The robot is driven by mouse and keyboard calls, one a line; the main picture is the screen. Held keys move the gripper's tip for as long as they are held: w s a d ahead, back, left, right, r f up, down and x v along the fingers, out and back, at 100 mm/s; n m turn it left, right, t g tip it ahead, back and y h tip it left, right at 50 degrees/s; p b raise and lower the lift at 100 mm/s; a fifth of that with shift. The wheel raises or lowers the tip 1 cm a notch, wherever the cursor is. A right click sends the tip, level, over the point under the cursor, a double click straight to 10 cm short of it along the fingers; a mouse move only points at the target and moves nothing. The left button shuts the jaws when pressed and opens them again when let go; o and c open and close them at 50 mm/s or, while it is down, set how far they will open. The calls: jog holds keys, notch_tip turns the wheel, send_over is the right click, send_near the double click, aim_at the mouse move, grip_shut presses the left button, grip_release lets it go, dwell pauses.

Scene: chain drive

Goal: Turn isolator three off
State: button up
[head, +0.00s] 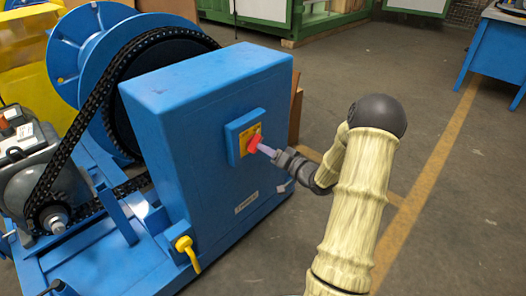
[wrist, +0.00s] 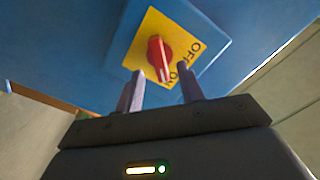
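The isolator is a red rotary knob (head: 254,144) on a yellow plate (wrist: 140,49), fixed to a blue box on the side of the blue cabinet (head: 210,150). In the wrist view the knob (wrist: 157,57) has a pale mark at its lower end, beside the ON lettering; OFF is printed to the right. My gripper (head: 264,150) is at the knob. Its two fingers (wrist: 161,78) are apart, one on each side of the knob's lower end, with gaps visible. Whether the tips touch the knob is unclear. No isolator number is readable.
A yellow handle (head: 186,250) sticks out low on the cabinet's left. A black chain (head: 85,115), a large blue reel (head: 75,45) and a grey motor (head: 35,160) stand to the left. The floor right of my arm is open; a blue table (head: 500,45) stands far right.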

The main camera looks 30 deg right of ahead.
aim_at(255, 144)
jog(key=x, duration=0.2)
jog(key=shift+w, duration=0.25)
grip_shut()
